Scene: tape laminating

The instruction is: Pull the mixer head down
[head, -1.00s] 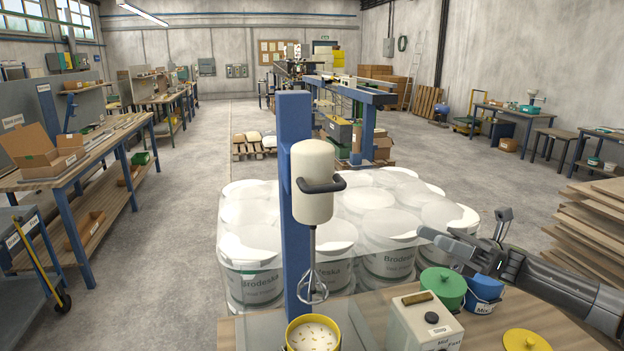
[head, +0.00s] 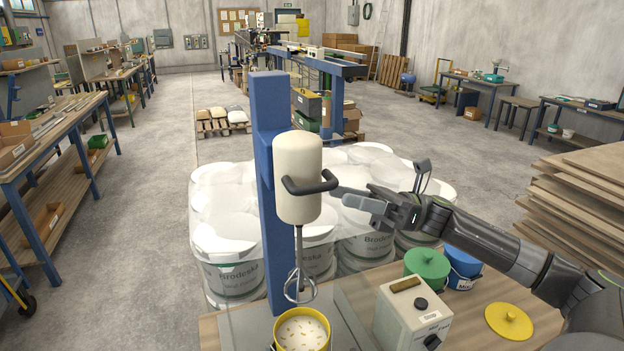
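The mixer head (head: 297,160) is a cream rounded cylinder on a blue post (head: 268,110), with a dark curved handle (head: 310,186) on its front. It is raised; its whisk (head: 300,287) hangs just above the yellow bucket (head: 303,333) of pale mix. My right gripper (head: 341,196) reaches in from the right, its fingertips close to the handle's right end. The fingers look parted, with nothing seen between them; whether they touch the handle is unclear. My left gripper is not in view.
A control box (head: 410,315), a green-lidded pot (head: 427,265), a blue bucket (head: 462,268) and a yellow lid (head: 509,321) stand on the bench (head: 375,272) under my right arm. Wrapped white buckets (head: 228,235) stand behind, and stacked boards (head: 590,200) at right.

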